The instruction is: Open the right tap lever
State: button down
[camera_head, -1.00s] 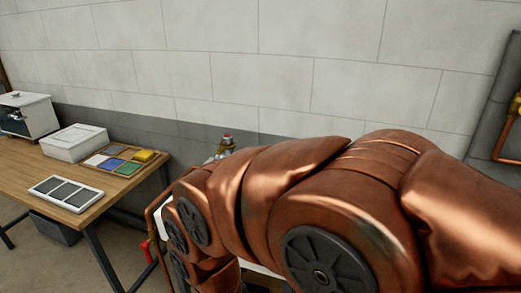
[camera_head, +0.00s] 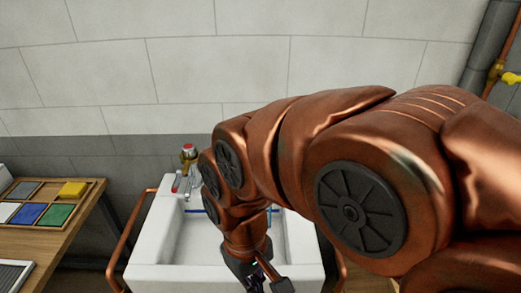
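A brass tap body with a red top (camera_head: 189,152) stands at the back left of a white sink (camera_head: 155,245). A lever with a red mark (camera_head: 176,182) shows below it, and a grey metal part (camera_head: 195,178) is beside that. I cannot make out the right tap lever; my copper arm covers the back middle and right of the sink. My gripper (camera_head: 262,278) is dark and hangs over the front of the basin, apart from the tap. Its lower end is near the frame's bottom edge, and its fingers are not clear enough to tell open from shut.
A wooden table (camera_head: 75,232) stands on the left with a tray of coloured tiles (camera_head: 45,226). A copper rail (camera_head: 128,232) runs along the sink's left side. A copper pipe with a yellow valve handle (camera_head: 511,78) is on the wall at right.

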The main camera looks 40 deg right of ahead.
jog(key=w+d+r+m+p, duration=0.1)
jog(key=w+d+r, duration=0.25)
jog(key=w, duration=0.45)
jog(key=w+d+r+m+p, duration=0.15)
jog(key=w+r, duration=0.25)
jog(key=w, duration=0.4)
jog(key=w+d+r+m+p, duration=0.1)
jog(key=w+d, duration=0.6)
jog(key=w, duration=0.3)
jog(key=w+d+r+m+p, duration=0.1)
jog(key=w+d+r+p, duration=0.1)
jog(key=w+d, duration=0.65)
jog(key=w+d+f+p, duration=0.2)
jog(key=w+d+f, duration=0.2)
jog(key=w+d, duration=0.35)
jog(key=shift+m+h, duration=0.4)
jog(key=shift+m, duration=0.15)
jog(key=shift+s+d+f+b, duration=0.1)
jog(key=shift+s+f+b, duration=0.55)
jog(key=shift+f, duration=1.45)
jog(key=shift+s+d+f+b, duration=0.1)
jog(key=shift+s+f+b, duration=0.55)
jog(key=shift+f, duration=1.5)
jog(key=shift+s+f+b, duration=0.5)
jog(key=shift+f+b, duration=0.2)
jog(key=shift+f, duration=1.4)
jog(key=shift+f+b, duration=0.25)
jog(key=shift+b, duration=0.3)
